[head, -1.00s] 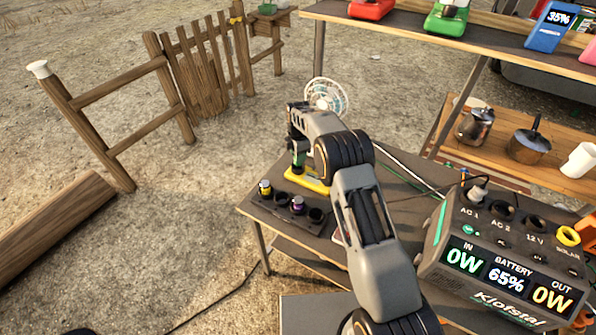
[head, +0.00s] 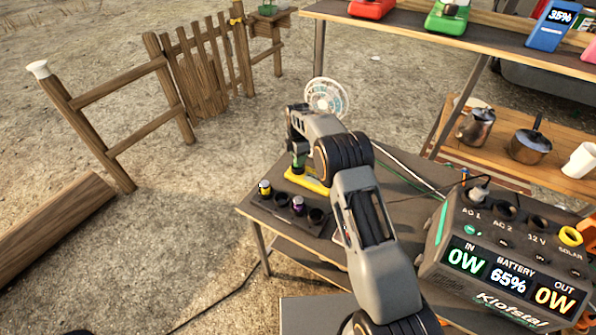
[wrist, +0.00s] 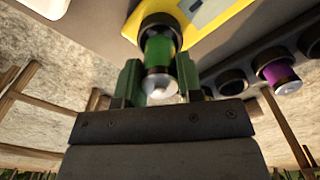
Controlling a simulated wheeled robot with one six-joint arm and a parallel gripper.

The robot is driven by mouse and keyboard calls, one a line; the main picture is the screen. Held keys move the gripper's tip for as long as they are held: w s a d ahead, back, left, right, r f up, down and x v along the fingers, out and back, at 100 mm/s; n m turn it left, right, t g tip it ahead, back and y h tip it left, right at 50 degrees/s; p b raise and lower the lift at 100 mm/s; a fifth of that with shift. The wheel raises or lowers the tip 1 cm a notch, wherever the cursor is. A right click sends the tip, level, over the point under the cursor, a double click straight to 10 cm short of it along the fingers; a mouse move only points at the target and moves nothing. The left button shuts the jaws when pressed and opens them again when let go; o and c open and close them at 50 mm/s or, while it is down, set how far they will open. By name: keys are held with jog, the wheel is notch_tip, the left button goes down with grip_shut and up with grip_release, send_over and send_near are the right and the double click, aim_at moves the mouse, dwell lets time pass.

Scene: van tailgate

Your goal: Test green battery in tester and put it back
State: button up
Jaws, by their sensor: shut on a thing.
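My gripper (wrist: 160,85) is shut on the green battery (wrist: 160,52), one green finger on each side of it. In the wrist view the battery's far end meets a dark round socket at the edge of the yellow tester (wrist: 215,28); I cannot tell how deep it sits. In the head view the yellow tester (head: 308,180) lies on the table, and the gripper (head: 297,165) is over its left end. The battery is mostly hidden there. A dark holder row (head: 281,208) stands in front, with a yellow battery (head: 264,188) and a purple battery (head: 298,204).
A power station (head: 505,255) reading 65% stands on the table's right. A white fan (head: 327,97) stands behind my arm. A shelf (head: 480,38) with coloured chargers is at the upper right. A wooden fence (head: 200,62) is farther off, left.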

jog(key=shift+f+b, duration=0.65)
jog(key=shift+f, duration=0.45)
jog(key=o, duration=1.1)
jog(key=shift+c, duration=0.2)
notch_tip(320, 180, up, 14)
jog(key=shift+f, duration=0.15)
